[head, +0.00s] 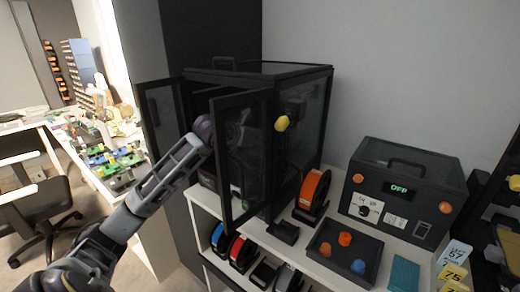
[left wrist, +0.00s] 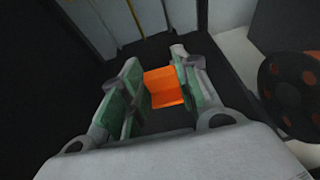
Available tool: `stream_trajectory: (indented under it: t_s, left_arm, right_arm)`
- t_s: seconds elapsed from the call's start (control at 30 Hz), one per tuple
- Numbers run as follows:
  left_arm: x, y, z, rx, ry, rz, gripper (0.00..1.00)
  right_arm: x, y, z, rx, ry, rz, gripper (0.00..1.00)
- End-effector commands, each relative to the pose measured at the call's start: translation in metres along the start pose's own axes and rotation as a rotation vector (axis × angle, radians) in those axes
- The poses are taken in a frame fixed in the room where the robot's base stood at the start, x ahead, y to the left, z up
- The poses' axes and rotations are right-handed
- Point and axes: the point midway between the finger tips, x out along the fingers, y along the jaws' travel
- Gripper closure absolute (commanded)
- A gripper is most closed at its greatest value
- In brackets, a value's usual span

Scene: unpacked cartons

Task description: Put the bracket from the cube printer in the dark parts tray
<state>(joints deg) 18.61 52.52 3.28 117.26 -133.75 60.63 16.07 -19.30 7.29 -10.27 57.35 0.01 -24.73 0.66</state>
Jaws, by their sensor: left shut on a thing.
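The bracket (left wrist: 165,88) is an orange L-shaped piece between the green pads of my left gripper (left wrist: 157,75) in the left wrist view. The gripper is shut on it. In the head view, my left arm reaches to the open doors of the black cube printer (head: 285,70); the gripper is behind the dark glazed door (head: 243,150), and the bracket cannot be made out there. The dark parts tray (head: 327,269) stands on the white bench to the right of the printer. It holds two orange-red pieces and a blue one. My right gripper is not in view.
An orange spool (head: 313,192) stands between printer and tray; a spool also shows in the left wrist view (left wrist: 290,92). More spools sit on the lower shelf.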

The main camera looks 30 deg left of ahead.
Motion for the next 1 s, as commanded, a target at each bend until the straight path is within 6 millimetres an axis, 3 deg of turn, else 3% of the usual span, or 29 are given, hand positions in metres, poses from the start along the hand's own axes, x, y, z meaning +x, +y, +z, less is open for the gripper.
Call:
stream_trajectory:
  t_s: [0.53,0.83,1.0]
  left_arm:
    - [0.004,0.0,-0.008,0.0,0.0,0.0,0.79]
    - [0.014,-0.001,-0.034,-0.002,0.001,-0.001,0.79]
    - [0.017,0.0,-0.04,0.0,0.0,0.0,0.79]
  right_arm:
    - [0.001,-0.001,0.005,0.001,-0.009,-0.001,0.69]
    - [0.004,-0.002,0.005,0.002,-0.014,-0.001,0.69]
    - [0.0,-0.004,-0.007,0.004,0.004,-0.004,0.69]
